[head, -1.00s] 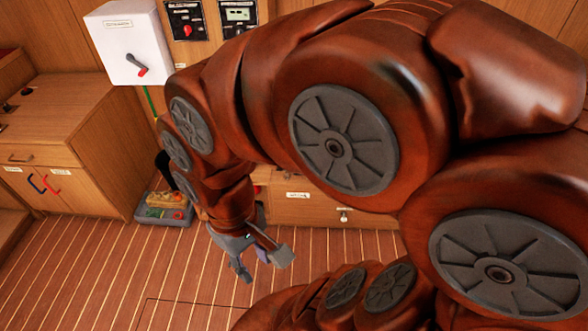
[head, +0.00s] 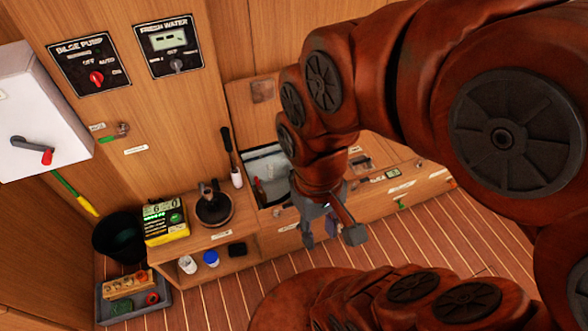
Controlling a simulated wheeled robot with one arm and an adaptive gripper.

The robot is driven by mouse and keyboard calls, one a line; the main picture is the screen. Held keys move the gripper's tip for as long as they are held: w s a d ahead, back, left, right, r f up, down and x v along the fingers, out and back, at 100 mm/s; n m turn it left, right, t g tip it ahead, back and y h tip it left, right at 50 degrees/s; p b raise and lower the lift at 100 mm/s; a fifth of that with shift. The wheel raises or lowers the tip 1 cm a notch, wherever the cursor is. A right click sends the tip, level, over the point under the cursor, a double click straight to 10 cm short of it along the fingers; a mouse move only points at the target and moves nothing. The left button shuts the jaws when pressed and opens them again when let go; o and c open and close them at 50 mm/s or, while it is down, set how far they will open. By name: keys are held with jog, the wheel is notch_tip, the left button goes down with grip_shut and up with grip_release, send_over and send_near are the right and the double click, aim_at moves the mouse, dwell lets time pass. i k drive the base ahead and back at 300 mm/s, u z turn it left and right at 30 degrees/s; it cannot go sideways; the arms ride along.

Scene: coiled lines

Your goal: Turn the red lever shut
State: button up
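A grey lever with a red grip (head: 47,156) is on the white wall box (head: 62,112) at the left edge of the head view. A small red knob (head: 96,78) is on the bilge pump panel (head: 90,62). I cannot tell for sure which red part is the task's lever; a small red piece also shows in the open bin (head: 257,187). My gripper (head: 331,238) hangs in front of the counter, well right of the white box. Its fingers are apart, with nothing visible between them. My arm hides part of the counter behind it.
A black bucket (head: 118,236) and a grey tray (head: 148,306) stand at the lower left. Striped floor (head: 225,305) is clear in front of the counter.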

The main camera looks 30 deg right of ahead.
aim_at(256, 179)
jog(key=z, duration=0.1)
jog(key=i, duration=0.25)
jog(key=u, duration=1.75)
jog(key=k, duration=0.7)
jog(key=z, duration=0.6)
jog(key=i, duration=0.4)
jog(key=z, duration=0.05)
